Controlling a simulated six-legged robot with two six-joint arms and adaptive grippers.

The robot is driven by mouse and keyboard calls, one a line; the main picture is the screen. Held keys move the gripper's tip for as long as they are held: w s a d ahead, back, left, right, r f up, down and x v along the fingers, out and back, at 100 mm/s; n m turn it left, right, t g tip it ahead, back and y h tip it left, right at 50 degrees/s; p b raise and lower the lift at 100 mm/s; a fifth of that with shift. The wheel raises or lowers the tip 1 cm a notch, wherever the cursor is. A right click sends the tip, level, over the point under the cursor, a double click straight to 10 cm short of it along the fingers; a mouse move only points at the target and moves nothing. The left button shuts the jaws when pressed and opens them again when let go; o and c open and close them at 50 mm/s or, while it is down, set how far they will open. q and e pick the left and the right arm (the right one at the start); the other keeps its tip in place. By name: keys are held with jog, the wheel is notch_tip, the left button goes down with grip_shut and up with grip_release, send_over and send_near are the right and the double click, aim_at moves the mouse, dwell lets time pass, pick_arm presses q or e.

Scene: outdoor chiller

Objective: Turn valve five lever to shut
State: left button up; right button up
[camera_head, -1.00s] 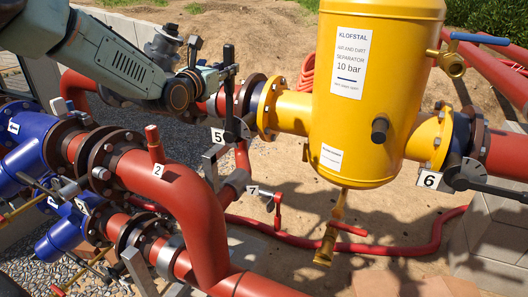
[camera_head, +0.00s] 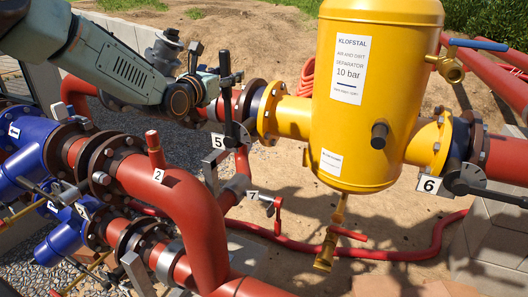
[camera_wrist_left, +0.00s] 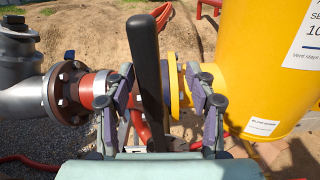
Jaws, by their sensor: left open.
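The valve five lever is a black handle (camera_head: 227,118) standing about upright by the red pipe, next to the plate marked 5 (camera_head: 217,141). My left gripper (camera_head: 232,80) is at the upper part of this lever. In the left wrist view the lever (camera_wrist_left: 147,70) rises between the two spread fingers of my left gripper (camera_wrist_left: 160,88). The lever is nearer the left finger, and a gap shows on its right side. I cannot tell if a finger touches it. The lever's pivot is mostly hidden in the wrist view. My right gripper is not in view.
The yellow separator tank (camera_head: 375,100) stands just right of the lever. A red pipe (camera_head: 195,200) marked 2 curves below my left arm. Valve six's black lever (camera_head: 490,190) is at the far right. A small red-handled valve marked 7 (camera_head: 277,212) sits lower down.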

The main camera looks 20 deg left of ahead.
pick_arm(q)
jog(key=o, duration=0.3)
jog(key=shift+a, duration=0.1)
jog(key=shift+s, duration=0.1)
jog(key=s+p, duration=0.3)
jog(key=s, duration=0.4)
dwell(0.4)
jog(key=shift+w+a+r, duration=0.1)
jog(key=shift+r, duration=4.9)
